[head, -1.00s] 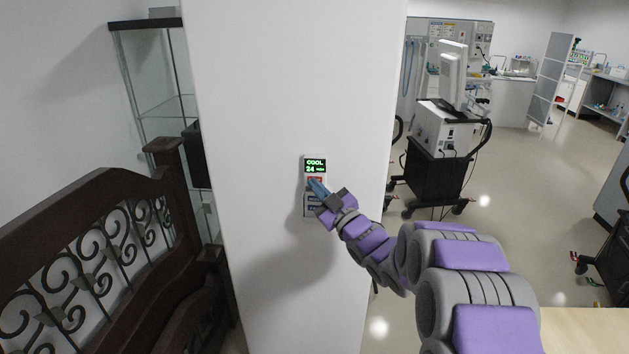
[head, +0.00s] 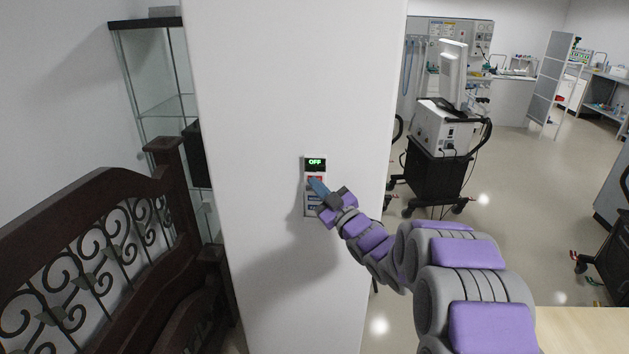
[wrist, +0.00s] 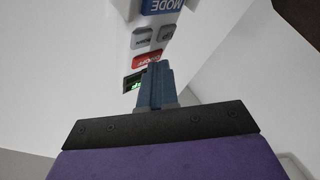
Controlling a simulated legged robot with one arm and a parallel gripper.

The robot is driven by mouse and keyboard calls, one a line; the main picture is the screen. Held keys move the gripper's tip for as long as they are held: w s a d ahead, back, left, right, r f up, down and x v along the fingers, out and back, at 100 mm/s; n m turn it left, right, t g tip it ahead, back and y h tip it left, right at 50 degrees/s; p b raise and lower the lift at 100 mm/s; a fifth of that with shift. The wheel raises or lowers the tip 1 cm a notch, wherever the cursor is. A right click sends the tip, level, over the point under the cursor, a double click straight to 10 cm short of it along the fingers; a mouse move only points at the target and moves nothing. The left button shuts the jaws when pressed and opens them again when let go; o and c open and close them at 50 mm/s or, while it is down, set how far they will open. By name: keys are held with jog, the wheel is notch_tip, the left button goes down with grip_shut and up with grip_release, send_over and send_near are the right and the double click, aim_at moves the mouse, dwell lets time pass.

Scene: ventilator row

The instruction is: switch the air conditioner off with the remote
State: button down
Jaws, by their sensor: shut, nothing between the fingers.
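The remote (head: 309,210) is mounted upright on the white pillar, with its small display (head: 315,162) at the top reading OFF in green. In the wrist view the remote shows upside down, with a red button (wrist: 146,61), grey buttons (wrist: 141,38) and a blue MODE button (wrist: 162,6). The display (wrist: 131,84) is partly hidden there by my fingers. My gripper (head: 316,184) is shut and empty, its blue fingertips at the red button; it also shows in the wrist view (wrist: 154,66). I cannot tell whether the tips still touch the button. No air conditioner is in view.
The white pillar (head: 270,90) fills the middle. A dark wooden bench with scrollwork (head: 95,200) and a glass cabinet (head: 155,75) stand at left. A ventilator cart (head: 440,150) stands at right. Open floor (head: 500,190) lies beyond it.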

jog(key=shift+s, duration=0.75)
jog(key=s+b, duration=0.2)
jog(key=s, duration=0.3)
jog(key=shift+a, duration=0.1)
dwell(0.6)
